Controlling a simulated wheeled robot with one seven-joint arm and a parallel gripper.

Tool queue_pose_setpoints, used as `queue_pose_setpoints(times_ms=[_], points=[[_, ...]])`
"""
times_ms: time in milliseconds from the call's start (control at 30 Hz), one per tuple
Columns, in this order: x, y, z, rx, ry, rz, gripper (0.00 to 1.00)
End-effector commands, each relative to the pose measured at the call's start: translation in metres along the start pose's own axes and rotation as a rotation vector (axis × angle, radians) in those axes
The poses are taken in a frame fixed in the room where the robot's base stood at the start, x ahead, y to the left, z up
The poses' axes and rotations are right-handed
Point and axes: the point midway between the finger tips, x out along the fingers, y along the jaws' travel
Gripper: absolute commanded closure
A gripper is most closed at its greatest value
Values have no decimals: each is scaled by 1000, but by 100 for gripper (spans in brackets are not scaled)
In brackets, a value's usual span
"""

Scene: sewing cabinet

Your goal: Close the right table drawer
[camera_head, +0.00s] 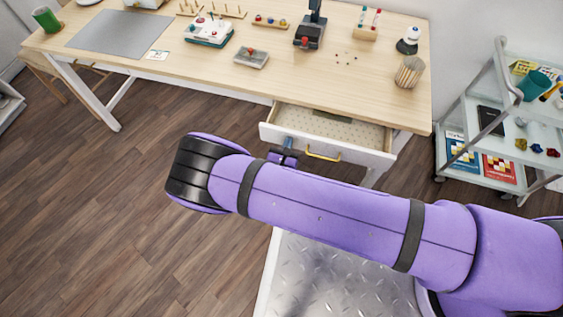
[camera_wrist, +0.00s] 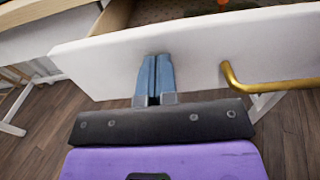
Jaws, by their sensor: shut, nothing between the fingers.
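The right table drawer (camera_head: 334,143) has a white front and a brass handle (camera_head: 323,154). It is pulled out from under the wooden table (camera_head: 340,92), and its dotted inside shows. In the wrist view the white drawer front (camera_wrist: 200,62) fills the upper part, with the brass handle (camera_wrist: 270,85) to the right. My gripper (camera_wrist: 156,60) is shut and empty, its blue fingertips at the drawer front, left of the handle. I cannot tell whether they touch it. In the head view my gripper (camera_head: 287,143) is partly hidden behind my purple arm.
The table top holds a grey mat (camera_head: 115,32), a small grey tray (camera_head: 251,58), a striped cup (camera_head: 410,72) and other small items. A white shelf cart (camera_head: 460,122) stands to the right. The wooden floor left of my arm is clear.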

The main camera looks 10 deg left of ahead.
Motion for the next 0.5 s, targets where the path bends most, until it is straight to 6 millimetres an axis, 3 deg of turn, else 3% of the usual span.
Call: queue_pose_setpoints(times_ms=[200, 500], points=[[62, -1, 0, 1, -1, -3, 100], [130, -1, -1, 1, 0, -2, 100]])
